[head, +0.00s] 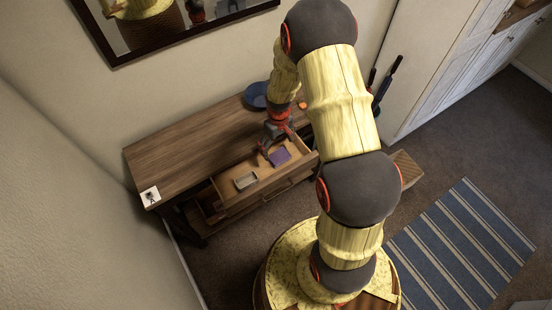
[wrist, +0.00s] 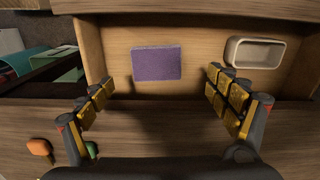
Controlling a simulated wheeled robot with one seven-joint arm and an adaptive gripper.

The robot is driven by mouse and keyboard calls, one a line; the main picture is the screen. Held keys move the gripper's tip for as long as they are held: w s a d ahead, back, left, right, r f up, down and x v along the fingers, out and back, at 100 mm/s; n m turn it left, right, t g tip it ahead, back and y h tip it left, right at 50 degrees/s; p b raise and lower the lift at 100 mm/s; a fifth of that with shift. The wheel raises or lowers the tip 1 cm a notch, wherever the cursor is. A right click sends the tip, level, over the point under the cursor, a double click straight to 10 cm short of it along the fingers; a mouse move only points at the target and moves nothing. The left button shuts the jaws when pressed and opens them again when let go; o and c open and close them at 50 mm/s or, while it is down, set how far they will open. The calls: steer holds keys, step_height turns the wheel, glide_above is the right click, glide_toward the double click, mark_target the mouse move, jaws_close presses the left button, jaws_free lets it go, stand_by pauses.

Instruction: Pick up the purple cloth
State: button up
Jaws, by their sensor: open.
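The purple cloth (head: 280,156) is a small flat purple rectangle lying on the floor of an open wooden drawer (head: 225,203). In the wrist view the cloth (wrist: 157,63) lies ahead of my fingertips, near the middle. My gripper (head: 272,155) is at the drawer beside the cloth in the head view. In the wrist view my gripper (wrist: 162,84) is open, with one finger on each side and nothing between them. The cloth appears apart from both fingers, and its whole top face shows in the wrist view.
A small light rectangular container (wrist: 254,53) sits in the drawer, right of the cloth. The drawer walls stand around them. The wooden desk top (head: 185,148) holds a blue bowl-like object (head: 256,95) and an orange object (wrist: 39,147). A striped rug (head: 462,245) lies on the floor.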

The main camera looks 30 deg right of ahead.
mark_target(280, 157)
step_height(280, 157, down, 3)
steer(key=shift+r+b, duration=0.2)
steer(key=shift+b, duration=0.15)
steer(key=f, duration=0.1)
steer(key=f+b, duration=0.1)
steer(key=f, duration=0.3)
steer(key=shift+d+f+b, duration=0.1)
steer(key=shift+d+b, duration=0.2)
steer(key=shift+s, duration=0.1)
steer(key=c, duration=0.3)
steer(key=c, duration=0.7)
